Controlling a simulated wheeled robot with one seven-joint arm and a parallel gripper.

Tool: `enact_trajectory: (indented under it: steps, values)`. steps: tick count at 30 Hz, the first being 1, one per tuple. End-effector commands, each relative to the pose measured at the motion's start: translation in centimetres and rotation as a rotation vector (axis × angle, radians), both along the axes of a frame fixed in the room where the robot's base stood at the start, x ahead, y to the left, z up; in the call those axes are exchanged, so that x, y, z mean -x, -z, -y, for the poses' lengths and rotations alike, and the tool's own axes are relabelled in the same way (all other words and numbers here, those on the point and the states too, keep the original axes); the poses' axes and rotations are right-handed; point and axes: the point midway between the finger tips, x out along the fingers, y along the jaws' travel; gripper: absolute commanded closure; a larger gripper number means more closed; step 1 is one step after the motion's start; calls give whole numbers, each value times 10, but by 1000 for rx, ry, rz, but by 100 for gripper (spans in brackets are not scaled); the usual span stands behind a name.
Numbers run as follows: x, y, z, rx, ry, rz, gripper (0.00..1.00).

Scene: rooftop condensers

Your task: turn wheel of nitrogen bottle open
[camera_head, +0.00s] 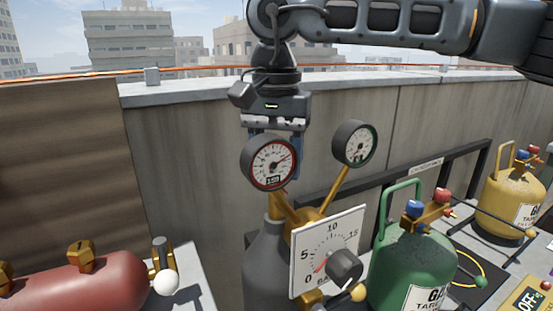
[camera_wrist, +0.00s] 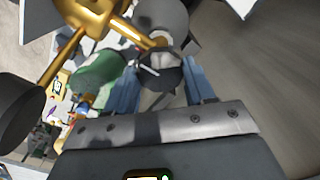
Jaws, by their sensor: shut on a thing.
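The nitrogen bottle (camera_head: 266,268) is a grey cylinder with a narrowed neck, standing upright in the middle of the head view. Brass regulator fittings and two round gauges sit on it. My gripper (camera_head: 276,130) points down above the bottle's neck, its blue fingers partly hidden behind the red-rimmed gauge (camera_head: 269,163). The valve wheel is hidden there in the head view. In the wrist view the fingers of my gripper (camera_wrist: 163,88) stand on either side of a dark grey wheel (camera_wrist: 160,76) and are shut on it. How far it is turned cannot be told.
A square dial plate (camera_head: 318,232) with a black knob (camera_head: 345,265) sits before the bottle. A green-rimmed gauge (camera_head: 354,143) is close right of my gripper. Green (camera_head: 405,265) and yellow (camera_head: 508,205) cylinders stand right, a red tank (camera_head: 85,285) left. A wall (camera_head: 200,150) runs behind.

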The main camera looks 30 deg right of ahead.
Motion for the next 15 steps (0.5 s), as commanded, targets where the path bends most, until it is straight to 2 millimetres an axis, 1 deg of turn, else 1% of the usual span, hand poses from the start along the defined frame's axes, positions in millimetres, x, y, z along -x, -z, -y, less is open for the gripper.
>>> enact_trajectory:
  steps: [5, 6, 13, 15]
  values:
    - [0, -1, 0, 0, -2, 3, 77]
    - [0, -1, 0, 0, -2, 3, 43]
    - [0, -1, 0, 0, -1, 1, 21]
    - [0, 0, 0, 0, -1, 1, 21]
